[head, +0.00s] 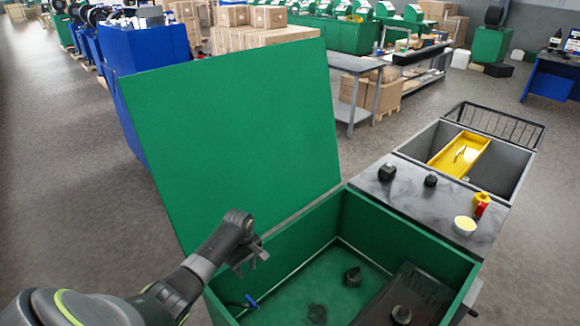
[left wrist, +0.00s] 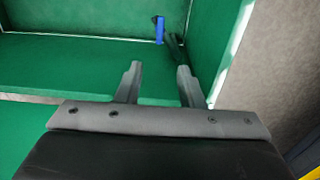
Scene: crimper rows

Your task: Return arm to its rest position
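My left arm (head: 205,262) reaches in from the lower left in the head view. My left gripper (head: 250,262) is over the near left part of an open green box (head: 415,232). In the left wrist view, the two fingers of my left gripper (left wrist: 155,85) stand apart with nothing between them. Beyond the fingertips, a blue-handled tool (left wrist: 159,30) with a dark part lies by the green wall; it also shows at the box's left side in the head view (head: 251,302). My right gripper is not in view.
The box's green lid (head: 235,135) stands raised behind my left arm. Dark knob-like parts (head: 352,277) and a black panel (head: 425,289) are in the box. A marble-topped surface (head: 415,200) with small items adjoins it at right, beside a grey bin with a yellow tray (head: 447,160).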

